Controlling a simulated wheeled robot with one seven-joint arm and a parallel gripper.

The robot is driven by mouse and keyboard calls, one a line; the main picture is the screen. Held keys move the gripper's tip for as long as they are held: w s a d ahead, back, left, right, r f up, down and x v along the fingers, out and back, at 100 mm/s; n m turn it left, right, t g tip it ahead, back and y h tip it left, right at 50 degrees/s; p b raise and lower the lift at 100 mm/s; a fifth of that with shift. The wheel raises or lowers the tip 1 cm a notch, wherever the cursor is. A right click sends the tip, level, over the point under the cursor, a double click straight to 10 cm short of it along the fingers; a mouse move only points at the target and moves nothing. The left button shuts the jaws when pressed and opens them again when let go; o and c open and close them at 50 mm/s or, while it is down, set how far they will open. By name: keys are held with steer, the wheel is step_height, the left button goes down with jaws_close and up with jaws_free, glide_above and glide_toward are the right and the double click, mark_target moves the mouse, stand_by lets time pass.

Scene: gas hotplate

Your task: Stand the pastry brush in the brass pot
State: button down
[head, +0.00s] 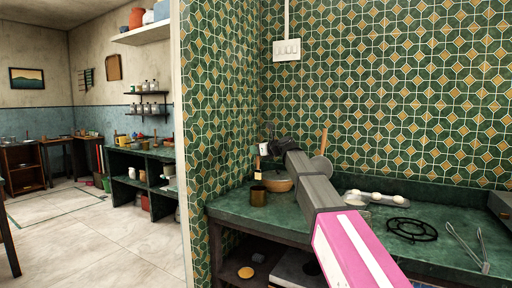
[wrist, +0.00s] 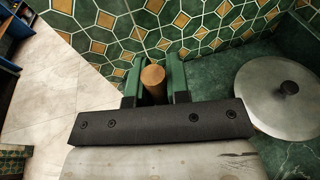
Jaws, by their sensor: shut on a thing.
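My gripper (head: 268,146) is raised above the left end of the green counter. It is shut on the pastry brush (head: 263,150), which looks small and upright. In the wrist view, the round wooden end of the brush (wrist: 152,78) shows between the two green-faced fingers (wrist: 154,84). The rest of the brush is hidden there. The brass pot (head: 258,196) stands upright on the counter near its left front edge, below my gripper. The brush appears above the pot and apart from it. The pot cannot be made out in the wrist view.
A brown bowl (head: 279,185) stands behind the pot. A round metal lid with a dark knob (wrist: 284,100) shows in the wrist view. A rack with pale eggs (head: 372,197), a burner grate (head: 412,229) and tongs (head: 469,249) lie rightward. The tiled wall (head: 222,110) is close by.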

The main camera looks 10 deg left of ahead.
mark_target(257, 169)
steer(key=shift+f, duration=4.35)
steer(key=c, duration=1)
jaws_free()
steer(key=shift+d, duration=0.1)
steer(key=v, duration=1)
steer(key=shift+s+d, duration=0.2)
steer(key=shift+d, duration=0.05)
steer(key=shift+s, duration=0.1)
